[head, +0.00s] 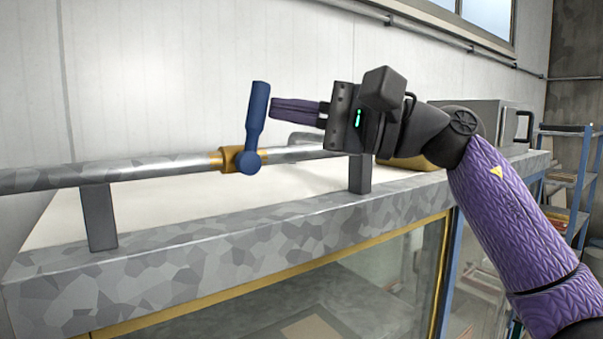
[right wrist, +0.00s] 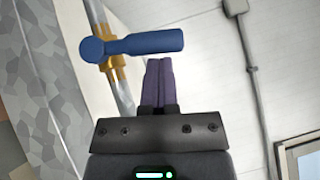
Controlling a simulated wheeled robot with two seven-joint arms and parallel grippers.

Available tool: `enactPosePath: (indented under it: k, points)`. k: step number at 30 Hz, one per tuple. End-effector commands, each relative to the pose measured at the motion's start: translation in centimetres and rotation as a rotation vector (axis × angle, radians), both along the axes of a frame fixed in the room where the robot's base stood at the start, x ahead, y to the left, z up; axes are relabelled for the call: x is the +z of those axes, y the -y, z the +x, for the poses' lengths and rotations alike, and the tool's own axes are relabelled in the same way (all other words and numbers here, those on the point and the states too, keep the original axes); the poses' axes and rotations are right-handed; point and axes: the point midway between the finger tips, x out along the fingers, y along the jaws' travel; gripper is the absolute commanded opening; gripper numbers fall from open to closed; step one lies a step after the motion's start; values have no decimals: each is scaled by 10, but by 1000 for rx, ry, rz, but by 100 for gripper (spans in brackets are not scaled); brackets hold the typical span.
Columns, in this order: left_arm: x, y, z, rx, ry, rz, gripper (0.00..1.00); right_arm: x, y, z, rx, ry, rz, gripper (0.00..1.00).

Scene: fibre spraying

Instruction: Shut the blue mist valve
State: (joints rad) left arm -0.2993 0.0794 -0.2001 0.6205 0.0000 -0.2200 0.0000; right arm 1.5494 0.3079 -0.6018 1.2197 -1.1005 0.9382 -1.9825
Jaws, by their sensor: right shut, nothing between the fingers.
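The blue mist valve handle (head: 257,118) stands nearly upright on its brass fitting (head: 231,158), crosswise to the grey pipe (head: 150,167). It also shows in the right wrist view (right wrist: 145,43), with its round hub at the left, over the brass fitting (right wrist: 114,69). My right gripper (head: 274,109) is shut and empty. Its purple fingers point left at the handle, just right of its middle. In the right wrist view the fingertips (right wrist: 158,62) end close to the handle; I cannot tell whether they touch it. My left gripper is not in view.
The pipe runs on grey posts (head: 99,217) along a cabinet top with a grey patterned edge (head: 200,262). Glass doors with gold trim are below. A grey box (head: 490,122) stands at the right, and a blue shelf rack (head: 575,170) beyond it. A pale wall is behind.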

Motion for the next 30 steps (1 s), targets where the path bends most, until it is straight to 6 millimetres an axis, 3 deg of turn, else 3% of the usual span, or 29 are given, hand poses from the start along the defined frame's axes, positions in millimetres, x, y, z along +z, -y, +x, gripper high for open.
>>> enactPosePath:
  k: [30]
  points:
    - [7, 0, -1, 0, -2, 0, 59, 8, -10, -7, 1, -3, 5, 0]
